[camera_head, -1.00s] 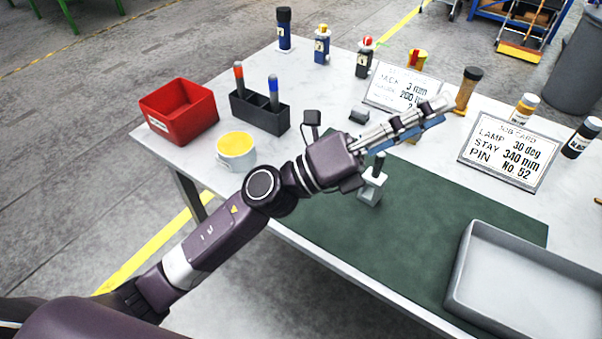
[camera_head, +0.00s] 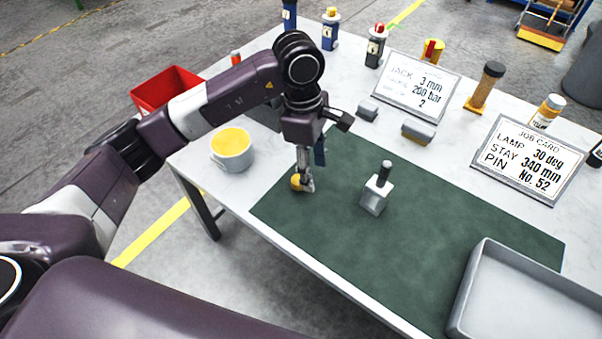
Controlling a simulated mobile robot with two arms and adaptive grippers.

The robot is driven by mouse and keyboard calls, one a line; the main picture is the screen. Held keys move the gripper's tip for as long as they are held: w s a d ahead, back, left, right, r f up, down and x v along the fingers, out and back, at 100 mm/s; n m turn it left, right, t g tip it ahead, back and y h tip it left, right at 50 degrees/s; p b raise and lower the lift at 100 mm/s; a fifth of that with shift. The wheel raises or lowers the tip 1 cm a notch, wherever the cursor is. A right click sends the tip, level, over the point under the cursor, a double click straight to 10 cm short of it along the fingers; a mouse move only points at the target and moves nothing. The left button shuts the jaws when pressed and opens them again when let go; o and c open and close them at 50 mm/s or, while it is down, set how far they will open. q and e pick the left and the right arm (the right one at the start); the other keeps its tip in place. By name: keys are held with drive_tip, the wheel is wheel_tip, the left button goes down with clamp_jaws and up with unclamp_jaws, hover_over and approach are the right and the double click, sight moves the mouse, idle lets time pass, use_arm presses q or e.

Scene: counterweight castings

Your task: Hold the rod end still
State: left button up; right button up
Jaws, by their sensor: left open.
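My left gripper (camera_head: 312,172) points down over the left part of the green mat (camera_head: 440,225). Its jaws are open. A small yellow rounded piece (camera_head: 296,182) shows at its fingertips, partly hidden by a finger; I cannot tell whether they touch. A pale block with a dark upright pin (camera_head: 374,197) stands on the mat, to the right of the gripper and apart from it. I cannot tell which of these is the rod end. My right gripper is not in view.
A yellow-topped mug (camera_head: 232,152) and a red bin (camera_head: 165,88) stand left. A grey tray (camera_head: 470,285) sits at the front right. Two cards (camera_head: 415,88) (camera_head: 527,160), small grey blocks (camera_head: 419,132) and bottles stand behind.

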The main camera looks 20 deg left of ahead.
sight(298, 181)
use_arm(q)
drive_tip(key=shift+y, duration=0.8)
drive_tip(key=a, duration=0.1)
drive_tip(key=w+a, duration=0.1)
drive_tip(key=a+r, duration=0.1)
drive_tip(key=a, duration=0.1)
drive_tip(key=shift+w, duration=0.15)
drive_tip(key=shift+f, duration=0.2)
drive_tip(key=shift+f+p, duration=0.35)
drive_tip(key=shift+f, duration=0.8)
